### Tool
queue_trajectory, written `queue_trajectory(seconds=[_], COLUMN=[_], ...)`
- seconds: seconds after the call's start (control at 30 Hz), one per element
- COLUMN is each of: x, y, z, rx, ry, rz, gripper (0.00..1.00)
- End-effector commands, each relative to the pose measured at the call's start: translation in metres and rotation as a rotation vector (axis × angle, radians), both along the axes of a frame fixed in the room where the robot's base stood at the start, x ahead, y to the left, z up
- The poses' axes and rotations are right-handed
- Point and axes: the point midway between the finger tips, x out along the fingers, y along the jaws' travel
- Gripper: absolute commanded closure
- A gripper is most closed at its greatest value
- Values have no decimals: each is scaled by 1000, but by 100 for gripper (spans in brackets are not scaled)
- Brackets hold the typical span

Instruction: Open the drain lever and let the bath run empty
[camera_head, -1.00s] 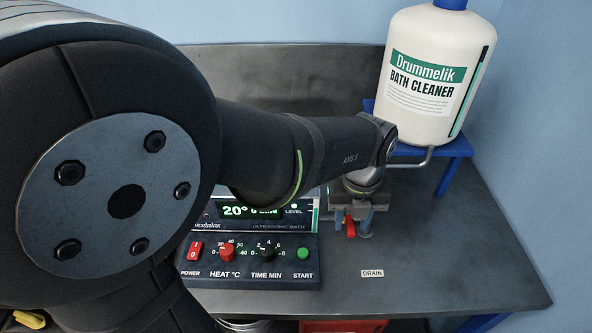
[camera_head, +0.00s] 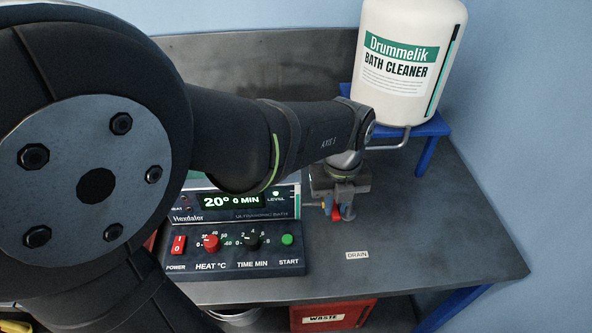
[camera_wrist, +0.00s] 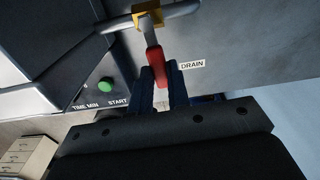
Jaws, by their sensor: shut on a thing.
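The ultrasonic bath (camera_head: 240,216) stands on the bench, mostly hidden behind my arm. Its display reads 20° and 0 MIN, and the LEVEL light is lit. The red drain lever (camera_head: 336,212) is at the bath's right side, above the DRAIN label (camera_head: 357,254). In the wrist view the red lever (camera_wrist: 156,62) extends from a yellow valve body (camera_wrist: 147,17) on a grey pipe. My gripper (camera_wrist: 161,74) is shut on the lever's end, its two dark blue fingers on either side. It also shows small in the head view (camera_head: 340,211). The water inside the bath is hidden.
A large Bath Cleaner bottle (camera_head: 404,62) stands on a blue stand (camera_head: 428,132) behind and right of my gripper. The control panel (camera_head: 235,248) is close on the left. A red WASTE container (camera_head: 340,312) is below the bench. The bench's right front is clear.

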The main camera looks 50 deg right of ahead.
Motion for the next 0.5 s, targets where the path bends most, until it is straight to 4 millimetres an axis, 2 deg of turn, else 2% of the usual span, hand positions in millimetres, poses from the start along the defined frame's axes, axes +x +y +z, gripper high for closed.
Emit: queue_trajectory(seconds=[0.5], x=[-11], y=[-19], z=[0], rx=[-1], ry=[1], rz=[418], gripper=[100])
